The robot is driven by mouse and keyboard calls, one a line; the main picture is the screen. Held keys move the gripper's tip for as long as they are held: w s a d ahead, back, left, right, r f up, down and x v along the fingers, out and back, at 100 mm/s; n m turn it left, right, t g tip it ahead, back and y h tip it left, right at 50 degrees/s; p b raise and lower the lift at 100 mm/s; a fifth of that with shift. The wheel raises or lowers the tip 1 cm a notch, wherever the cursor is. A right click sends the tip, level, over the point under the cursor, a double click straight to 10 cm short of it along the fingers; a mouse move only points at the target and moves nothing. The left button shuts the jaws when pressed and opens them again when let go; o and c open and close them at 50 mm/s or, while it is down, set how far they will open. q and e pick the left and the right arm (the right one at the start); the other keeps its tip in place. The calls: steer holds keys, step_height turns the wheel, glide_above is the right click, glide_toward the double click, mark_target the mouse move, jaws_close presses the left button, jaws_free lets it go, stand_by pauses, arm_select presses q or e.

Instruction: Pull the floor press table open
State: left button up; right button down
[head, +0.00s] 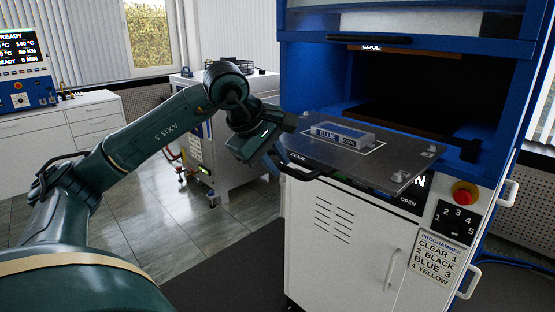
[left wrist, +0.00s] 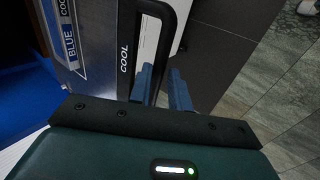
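The floor press table (head: 400,165) is a grey metal plate. It sticks out of the front of the blue and white press, with its rear toward the dark opening. A grey block labelled BLUE COOL (head: 345,136) lies on it. The black handle (head: 292,172) is at the table's front left edge, marked COOL. My left gripper (head: 268,153) is at this handle. In the left wrist view its blue fingers (left wrist: 163,88) stand on either side of the handle's bar (left wrist: 178,40) and appear closed on it. My right gripper is not in view.
A white cabinet machine (head: 225,150) stands behind my left arm. White drawers (head: 95,122) are at the far left. Tiled floor (head: 160,225) is free left of the press.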

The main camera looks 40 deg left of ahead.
arm_select(q)
steer(key=o, duration=0.4)
steer(key=shift+s, duration=0.15)
steer(key=shift+s+r, duration=0.15)
steer(key=shift+r, duration=0.3)
steer(key=p+v, duration=0.1)
steer(key=v, duration=1.1)
steer(key=shift+s, duration=0.1)
